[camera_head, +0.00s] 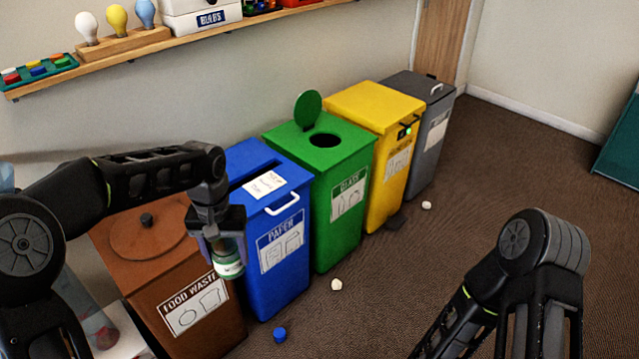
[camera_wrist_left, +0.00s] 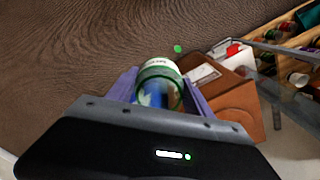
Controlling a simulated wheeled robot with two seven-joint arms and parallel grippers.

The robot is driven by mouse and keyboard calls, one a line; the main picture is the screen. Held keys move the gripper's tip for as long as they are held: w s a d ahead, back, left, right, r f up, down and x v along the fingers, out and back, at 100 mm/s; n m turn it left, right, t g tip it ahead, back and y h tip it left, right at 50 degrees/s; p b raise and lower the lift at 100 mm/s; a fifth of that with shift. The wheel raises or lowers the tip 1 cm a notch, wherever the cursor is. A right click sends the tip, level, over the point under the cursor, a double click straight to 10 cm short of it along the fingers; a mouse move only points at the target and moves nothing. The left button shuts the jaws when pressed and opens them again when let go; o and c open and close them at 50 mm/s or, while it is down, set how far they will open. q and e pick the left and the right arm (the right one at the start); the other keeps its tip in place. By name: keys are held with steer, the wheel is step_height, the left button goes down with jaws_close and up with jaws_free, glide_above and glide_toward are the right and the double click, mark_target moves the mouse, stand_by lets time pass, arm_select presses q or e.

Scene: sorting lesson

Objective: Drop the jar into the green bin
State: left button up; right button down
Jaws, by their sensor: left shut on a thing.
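The jar (camera_head: 229,262), glass with a green-and-white label, hangs upright in my left gripper (camera_head: 222,250), in front of the brown and blue bins. In the left wrist view the jar (camera_wrist_left: 159,84) sits between the purple fingers of the left gripper (camera_wrist_left: 152,88), which are shut on it. The green bin (camera_head: 322,232), labelled for glass, stands right of the blue bin. Its round lid (camera_head: 308,110) is tipped up behind an open round hole (camera_head: 323,140). The jar is left of this hole and apart from it. My right arm shows at lower right; its gripper is out of view.
A brown food waste bin (camera_head: 150,275), a blue paper bin (camera_head: 277,292), a yellow bin (camera_head: 350,102) and a grey bin (camera_head: 432,135) stand in the row. A blue cap (camera_head: 280,335) and pale crumpled bits (camera_head: 336,284) lie on the floor. A wall shelf (camera_head: 95,62) runs above.

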arm_select(q)
steer(key=s+f, duration=0.4)
steer(key=f, duration=1.1)
